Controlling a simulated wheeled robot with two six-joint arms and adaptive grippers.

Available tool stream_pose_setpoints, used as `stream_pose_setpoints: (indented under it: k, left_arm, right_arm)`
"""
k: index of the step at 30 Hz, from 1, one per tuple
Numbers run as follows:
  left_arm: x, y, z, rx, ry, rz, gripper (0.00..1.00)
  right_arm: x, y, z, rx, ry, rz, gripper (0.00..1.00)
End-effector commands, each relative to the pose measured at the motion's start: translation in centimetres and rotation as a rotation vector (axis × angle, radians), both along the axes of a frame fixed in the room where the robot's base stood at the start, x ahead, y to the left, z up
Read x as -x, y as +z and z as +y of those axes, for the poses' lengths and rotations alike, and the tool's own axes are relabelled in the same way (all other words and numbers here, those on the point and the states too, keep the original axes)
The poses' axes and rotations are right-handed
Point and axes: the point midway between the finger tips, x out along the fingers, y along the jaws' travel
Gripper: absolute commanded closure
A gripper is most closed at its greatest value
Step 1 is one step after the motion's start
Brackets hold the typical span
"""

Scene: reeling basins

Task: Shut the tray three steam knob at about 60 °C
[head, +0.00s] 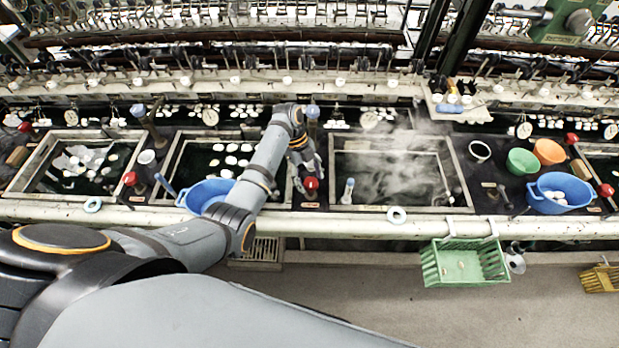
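Steam rises from a dark water basin (390,172), the third from the left in view. A red knob (311,185) stands at its left, between it and the second basin (176,160). My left gripper (306,172) is just behind and above this knob, pointing down. Its fingers look spread apart, with nothing seen between them; whether one touches the knob is too small to tell. A round white dial (369,120) sits behind the steaming basin, its reading too small to make out. My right gripper is not in view.
A blue basin (206,195) sits left of my forearm. A green basket (464,262) hangs at the front edge. Other red knobs (129,179) stand along the bench.

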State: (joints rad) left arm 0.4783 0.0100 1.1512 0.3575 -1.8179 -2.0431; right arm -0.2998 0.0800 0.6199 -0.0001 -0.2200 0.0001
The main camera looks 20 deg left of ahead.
Motion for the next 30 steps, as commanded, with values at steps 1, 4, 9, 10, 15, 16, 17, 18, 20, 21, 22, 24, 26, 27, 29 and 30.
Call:
stream_pose_setpoints:
  k: [1,4,9,10,15,16,17,18,20,21,22,24,26,27,29,30]
  left_arm:
    - [0.0,0.0,0.0,0.0,0.0,0.0,0.35]
    - [0.0,0.0,0.0,0.0,0.001,0.0,0.35]
    - [-0.1,0.3,0.1,0.0,0.001,0.0,0.35]
    - [-0.2,0.6,0.2,-0.001,0.001,-0.001,0.35]
    - [-0.8,3.5,1.3,-0.002,0.002,-0.003,0.35]
    - [-0.9,4.1,1.5,-0.001,0.001,-0.004,0.35]
    - [-1.0,4.6,1.7,-0.001,0.001,-0.003,0.35]
    - [-1.1,5.2,1.9,-0.001,0.002,-0.002,0.35]
    - [-1.3,5.9,2.2,-0.002,0.002,-0.001,0.35]
    - [-1.4,6.3,2.3,-0.002,0.002,-0.001,0.35]
    - [-1.4,6.5,2.4,-0.001,0.001,-0.001,0.35]
    - [-1.4,6.8,2.5,0.0,0.001,0.0,0.35]
    - [-1.4,6.9,2.5,0.0,0.001,0.0,0.35]
    - [-1.4,6.9,2.5,0.001,0.001,0.001,0.35]
    - [-1.4,6.9,2.5,0.001,0.001,0.001,0.35]
    - [-1.4,6.9,2.5,0.0,0.001,0.0,0.35]
  right_arm:
    - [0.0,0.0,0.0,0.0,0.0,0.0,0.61]
    - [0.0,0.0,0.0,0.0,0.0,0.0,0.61]
    - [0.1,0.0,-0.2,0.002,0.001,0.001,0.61]
    - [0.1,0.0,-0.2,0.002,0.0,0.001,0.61]
    - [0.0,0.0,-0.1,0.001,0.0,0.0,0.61]
    - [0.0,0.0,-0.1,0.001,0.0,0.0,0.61]
    - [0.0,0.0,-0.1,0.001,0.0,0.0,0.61]
    - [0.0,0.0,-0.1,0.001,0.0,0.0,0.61]
    - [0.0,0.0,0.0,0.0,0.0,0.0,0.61]
    - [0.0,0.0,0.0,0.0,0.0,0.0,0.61]
    - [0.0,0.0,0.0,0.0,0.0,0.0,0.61]
    - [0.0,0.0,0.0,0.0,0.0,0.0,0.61]
    - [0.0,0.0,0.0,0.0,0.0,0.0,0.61]
    - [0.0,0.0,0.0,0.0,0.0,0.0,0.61]
    - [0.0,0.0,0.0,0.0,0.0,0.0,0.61]
    - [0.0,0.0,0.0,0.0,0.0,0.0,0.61]
